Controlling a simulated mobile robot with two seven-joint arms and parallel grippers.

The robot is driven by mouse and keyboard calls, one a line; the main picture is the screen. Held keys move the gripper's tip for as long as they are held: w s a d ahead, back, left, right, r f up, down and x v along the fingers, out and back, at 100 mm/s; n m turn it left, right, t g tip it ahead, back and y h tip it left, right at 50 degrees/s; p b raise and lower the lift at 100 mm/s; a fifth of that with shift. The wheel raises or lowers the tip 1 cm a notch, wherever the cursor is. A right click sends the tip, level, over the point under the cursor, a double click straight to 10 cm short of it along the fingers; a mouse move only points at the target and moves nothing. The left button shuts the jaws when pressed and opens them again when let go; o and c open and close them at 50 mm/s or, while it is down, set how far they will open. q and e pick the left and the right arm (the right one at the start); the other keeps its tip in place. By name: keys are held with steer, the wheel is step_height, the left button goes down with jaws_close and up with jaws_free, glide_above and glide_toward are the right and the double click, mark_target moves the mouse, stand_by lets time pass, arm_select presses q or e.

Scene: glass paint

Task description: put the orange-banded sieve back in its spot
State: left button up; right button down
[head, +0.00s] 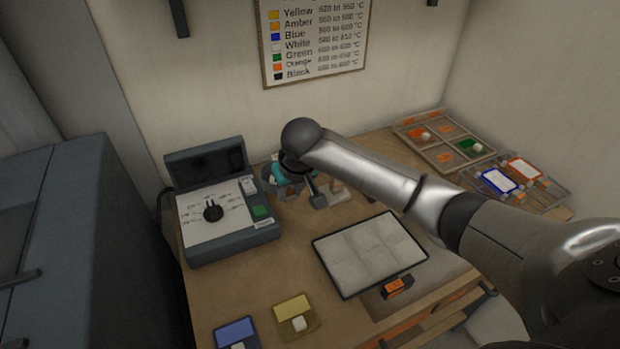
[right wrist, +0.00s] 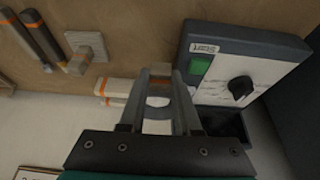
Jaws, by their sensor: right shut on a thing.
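My right gripper (head: 312,192) is at the back of the table, just right of the control box. In the right wrist view my right gripper (right wrist: 160,85) is shut, with a grey ring and a dull orange band between its fingers. This looks like the orange-banded sieve (right wrist: 157,103), mostly hidden by the fingers. In the head view the arm and hand cover most of that spot, so I cannot tell whether the sieve touches anything below it. My left gripper is not in view.
The control box (head: 225,222) stands close to the left. A pale block (right wrist: 86,46) and dark orange-banded tools (right wrist: 42,38) lie nearby. A white sheet in a dark frame (head: 368,252) lies mid-table. A compartment tray (head: 440,157) and a card rack (head: 545,203) stand at the right.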

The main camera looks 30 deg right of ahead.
steer(key=p, duration=0.3)
glide_above(308, 216)
steer(key=s, duration=0.1)
steer(key=f, duration=0.3)
steer(key=shift+s+a+f, duration=0.1)
steer(key=shift+s+a, duration=0.1)
steer(key=shift+a, duration=0.1)
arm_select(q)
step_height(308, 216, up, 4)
arm_select(e)
steer(key=shift+d+f, duration=0.15)
steer(key=shift+f, duration=0.05)
steer(key=shift+f+b, duration=0.6)
steer(key=shift+f, duration=0.05)
step_height(308, 216, down, 4)
steer(key=b, duration=0.4)
steer(key=shift+r, duration=0.15)
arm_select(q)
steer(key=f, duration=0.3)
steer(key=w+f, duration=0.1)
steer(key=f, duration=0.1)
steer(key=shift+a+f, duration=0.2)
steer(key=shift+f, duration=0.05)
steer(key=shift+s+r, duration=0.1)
arm_select(e)
steer(key=shift+r, duration=0.1)
steer(key=shift+p, duration=0.3)
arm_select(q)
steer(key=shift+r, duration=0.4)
